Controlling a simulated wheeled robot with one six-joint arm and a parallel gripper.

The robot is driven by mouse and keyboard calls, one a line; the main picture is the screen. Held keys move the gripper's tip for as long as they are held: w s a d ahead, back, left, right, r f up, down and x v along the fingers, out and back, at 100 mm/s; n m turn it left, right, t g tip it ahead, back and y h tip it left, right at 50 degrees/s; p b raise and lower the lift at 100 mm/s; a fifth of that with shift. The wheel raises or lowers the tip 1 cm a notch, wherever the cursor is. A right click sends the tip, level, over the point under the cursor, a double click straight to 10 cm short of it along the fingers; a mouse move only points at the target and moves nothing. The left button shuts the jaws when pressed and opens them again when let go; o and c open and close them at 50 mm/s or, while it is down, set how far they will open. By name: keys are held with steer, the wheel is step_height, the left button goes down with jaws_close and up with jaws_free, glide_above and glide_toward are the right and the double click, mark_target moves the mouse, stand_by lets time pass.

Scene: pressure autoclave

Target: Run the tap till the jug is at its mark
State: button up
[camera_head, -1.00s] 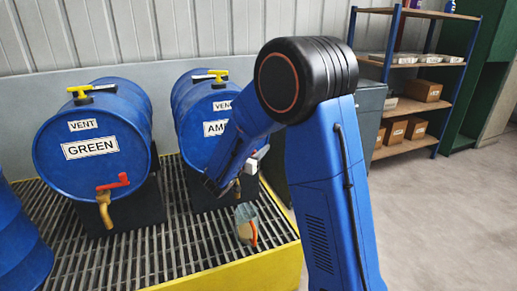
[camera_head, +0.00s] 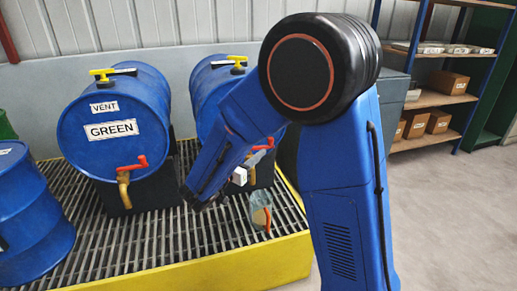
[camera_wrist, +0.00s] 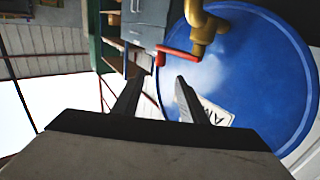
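The jug (camera_head: 260,208), greyish with an orange part, stands on the grating below the right-hand drum; its fill level is too small to tell. That blue drum (camera_head: 208,88) is mostly hidden behind my arm, its label included. Its red tap handle (camera_head: 264,146) shows beside my arm. In the wrist view, a brass tap (camera_wrist: 203,27) with a red handle (camera_wrist: 177,54) is on a blue drum face (camera_wrist: 265,75). My gripper (camera_wrist: 158,84) is open and empty, with the handle just beyond its fingertips. I cannot tell whether the tap is running.
A blue drum labelled GREEN (camera_head: 112,131) with its own red tap handle (camera_head: 132,164) stands to the left. Another blue drum (camera_head: 30,215) is at the far left. The grating has a yellow edge (camera_head: 235,266). Shelves (camera_head: 430,98) stand at the back right; the floor (camera_head: 450,220) there is clear.

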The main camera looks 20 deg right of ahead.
mark_target(269, 141)
steer(key=shift+s+a, duration=0.45)
steer(key=shift+a, duration=0.1)
steer(key=c, duration=0.5)
steer(key=shift+d+r, duration=0.15)
steer(key=shift+d, duration=0.2)
jaws_close()
step_height(269, 141, up, 10)
steer(key=s+d+m+g+y, duration=0.2)
steer(key=m+g+y, duration=0.5)
steer(key=m+y, duration=0.25)
steer(key=shift+h, duration=0.55)
steer(key=x, duration=0.3)
steer(key=w+x, duration=0.1)
steer(key=x, duration=0.7)
steer(key=shift+w+d+r, duration=0.1)
steer(key=shift+w+r, duration=0.3)
steer(key=shift+r, duration=0.05)
steer(key=shift+w+d, duration=0.25)
steer(key=shift+w, duration=0.6)
